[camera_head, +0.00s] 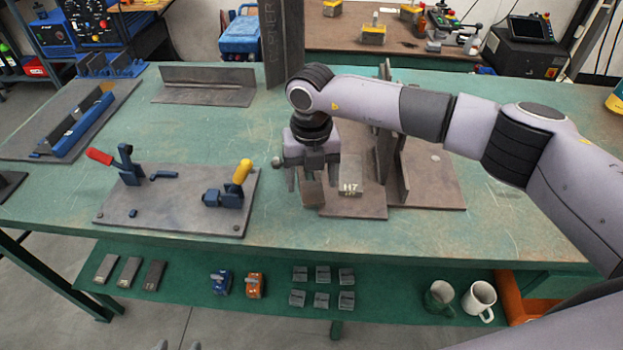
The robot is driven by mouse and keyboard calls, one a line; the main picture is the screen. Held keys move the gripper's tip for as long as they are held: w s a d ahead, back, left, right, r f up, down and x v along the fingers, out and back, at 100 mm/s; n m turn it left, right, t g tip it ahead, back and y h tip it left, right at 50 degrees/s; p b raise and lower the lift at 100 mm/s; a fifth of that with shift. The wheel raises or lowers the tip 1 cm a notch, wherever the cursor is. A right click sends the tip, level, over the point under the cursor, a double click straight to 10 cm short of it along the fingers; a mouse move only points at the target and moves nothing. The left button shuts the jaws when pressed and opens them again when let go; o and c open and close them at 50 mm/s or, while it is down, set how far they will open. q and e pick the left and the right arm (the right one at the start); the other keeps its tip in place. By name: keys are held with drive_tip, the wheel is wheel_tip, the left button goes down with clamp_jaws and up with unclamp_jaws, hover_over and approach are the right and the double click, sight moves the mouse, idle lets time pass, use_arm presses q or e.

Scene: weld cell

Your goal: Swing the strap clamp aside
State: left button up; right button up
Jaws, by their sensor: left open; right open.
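A dark plate (120,213) on the green bench carries a blue clamp with a red handle (99,156), a small blue bar (164,174) and a blue clamp with a yellow handle (241,171). I cannot tell which part is the strap clamp. My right gripper (312,181) points down right of this plate, open, its fingers above or around a brown block (312,193); contact is unclear. A grey block marked H7 (350,178) is beside it. Only the fingertips of my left gripper (178,346) show, apart, at the bottom edge.
A steel fixture with upright plates (430,178) stands behind and right of my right gripper. A blue angle fixture (70,130) lies at left, and an L-shaped steel piece (205,86) at the back. The lower shelf (390,300) holds small blocks and mugs. The bench front is clear.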

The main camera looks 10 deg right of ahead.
wheel_tip(320, 180, up, 6)
drive_tip(key=shift+s+f, duration=0.1)
idle(0.6)
